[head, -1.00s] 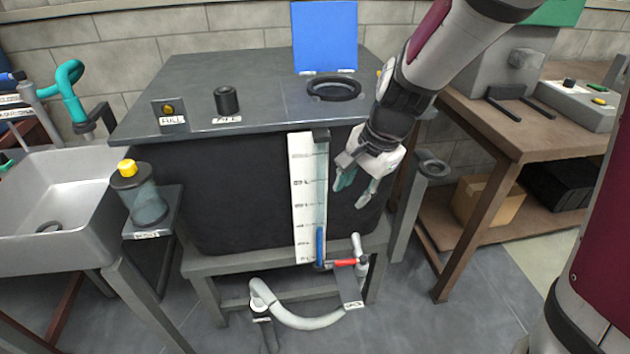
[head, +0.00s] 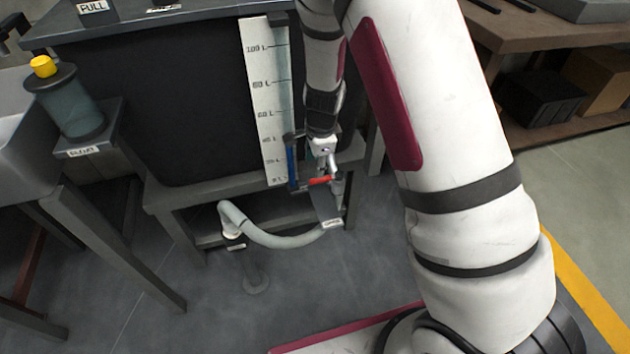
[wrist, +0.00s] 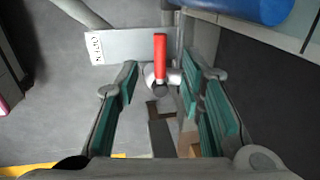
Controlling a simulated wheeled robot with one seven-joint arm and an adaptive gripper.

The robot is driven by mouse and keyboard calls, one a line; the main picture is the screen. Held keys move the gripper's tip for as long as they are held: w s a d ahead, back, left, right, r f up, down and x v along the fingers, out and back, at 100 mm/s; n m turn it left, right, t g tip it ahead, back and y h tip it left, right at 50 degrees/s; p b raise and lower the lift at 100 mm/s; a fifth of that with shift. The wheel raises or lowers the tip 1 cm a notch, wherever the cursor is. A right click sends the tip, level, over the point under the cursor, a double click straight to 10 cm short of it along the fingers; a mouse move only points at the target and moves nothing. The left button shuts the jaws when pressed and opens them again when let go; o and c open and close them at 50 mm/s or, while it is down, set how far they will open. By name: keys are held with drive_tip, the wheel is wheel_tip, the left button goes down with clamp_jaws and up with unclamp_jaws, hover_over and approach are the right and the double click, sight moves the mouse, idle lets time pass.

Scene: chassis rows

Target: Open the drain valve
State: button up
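The drain valve has a red lever (head: 321,181) low on the front of the black tank. In the wrist view the red lever (wrist: 160,58) points up the picture from a grey valve body (wrist: 160,79). My gripper (wrist: 162,80) is open, one green-padded finger on each side of the lever, with visible gaps. In the head view my gripper (head: 326,160) is just above the valve and hides part of it. I cannot tell how deep the lever sits between the fingers.
A grey labelled plate (wrist: 130,46) lies behind the lever. A blue cylinder (head: 291,166) stands beside the white scale (head: 265,110). A pale hose (head: 280,238) runs below the valve. A jar with a yellow cap (head: 72,105) stands at the left.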

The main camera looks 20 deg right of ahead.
sight(315, 179)
drive_tip(key=f+b, duration=0.1)
drive_tip(key=f, duration=0.1)
drive_tip(key=w+f+b, duration=0.1)
drive_tip(key=f, duration=0.2)
drive_tip(key=f+b, duration=0.1)
drive_tip(key=f, duration=0.1)
drive_tip(key=shift+w+f, duration=0.3)
drive_tip(key=shift+f, duration=0.1)
clamp_jaws()
